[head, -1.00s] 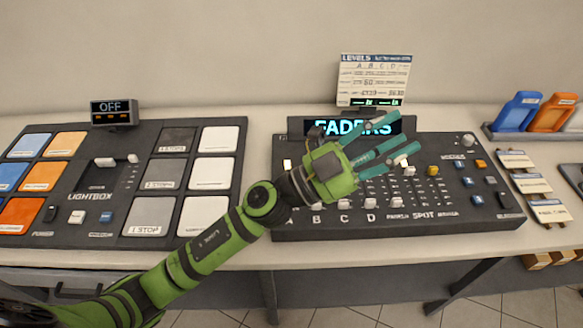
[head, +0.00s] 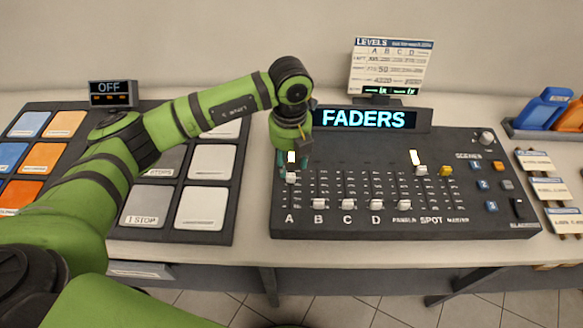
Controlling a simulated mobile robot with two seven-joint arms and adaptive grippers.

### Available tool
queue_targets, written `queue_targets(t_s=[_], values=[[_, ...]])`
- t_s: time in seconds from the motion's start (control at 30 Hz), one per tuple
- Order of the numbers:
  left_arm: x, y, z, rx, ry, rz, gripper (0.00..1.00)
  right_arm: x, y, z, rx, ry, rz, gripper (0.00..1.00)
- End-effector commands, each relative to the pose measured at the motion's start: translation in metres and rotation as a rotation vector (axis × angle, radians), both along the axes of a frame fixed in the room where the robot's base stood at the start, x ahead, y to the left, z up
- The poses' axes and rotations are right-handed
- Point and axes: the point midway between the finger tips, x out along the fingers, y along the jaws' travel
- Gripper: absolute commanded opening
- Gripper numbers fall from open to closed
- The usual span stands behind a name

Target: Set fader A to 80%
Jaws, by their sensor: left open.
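The fader board (head: 340,226) stands on the counter in the head view, with the letters A, B, C and D along its front. The white knob of fader A (head: 291,178) is high in its slot, well above the knobs of fader B (head: 318,203), fader C (head: 348,204) and fader D (head: 377,204), which are low. My left gripper (head: 288,163) points down over the top of fader A's slot, just behind its knob. Its fingers are open and partly hidden; whether they touch the knob cannot be told. My right gripper is not in view.
A FADERS display (head: 370,120) and a LEVELS card (head: 391,67) stand behind the board. The lightbox panel (head: 222,232) is on the left under my arm. The counter's front edge (head: 400,252) is clear.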

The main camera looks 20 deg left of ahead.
Motion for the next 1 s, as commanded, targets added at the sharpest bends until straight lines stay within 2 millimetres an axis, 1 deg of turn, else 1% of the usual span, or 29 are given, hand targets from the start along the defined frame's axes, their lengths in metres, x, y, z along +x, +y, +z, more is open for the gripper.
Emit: queue_targets(t_s=[0.03, 0.1, 0.3, 0.47, 0.67, 0.8, 1.0], values=[[-0.002, 0.000, -0.006, 0.001, 0.005, -0.001, 0.47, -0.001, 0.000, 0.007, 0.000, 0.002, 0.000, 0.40], [-0.001, -0.001, -0.017, 0.000, 0.005, -0.001, 0.47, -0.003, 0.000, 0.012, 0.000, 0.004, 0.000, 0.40], [-0.001, -0.001, -0.043, -0.003, 0.004, -0.002, 0.47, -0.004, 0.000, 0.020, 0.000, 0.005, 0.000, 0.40], [-0.001, -0.001, -0.051, -0.004, 0.000, -0.004, 0.47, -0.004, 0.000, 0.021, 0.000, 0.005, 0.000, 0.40], [0.000, -0.001, -0.052, -0.005, 0.000, -0.004, 0.47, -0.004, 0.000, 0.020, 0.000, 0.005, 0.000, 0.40], [-0.001, -0.001, -0.051, -0.005, 0.001, -0.005, 0.00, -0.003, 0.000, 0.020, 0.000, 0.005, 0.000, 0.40], [-0.001, -0.001, -0.052, -0.003, 0.001, -0.004, 0.00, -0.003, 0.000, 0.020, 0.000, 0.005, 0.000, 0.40]])
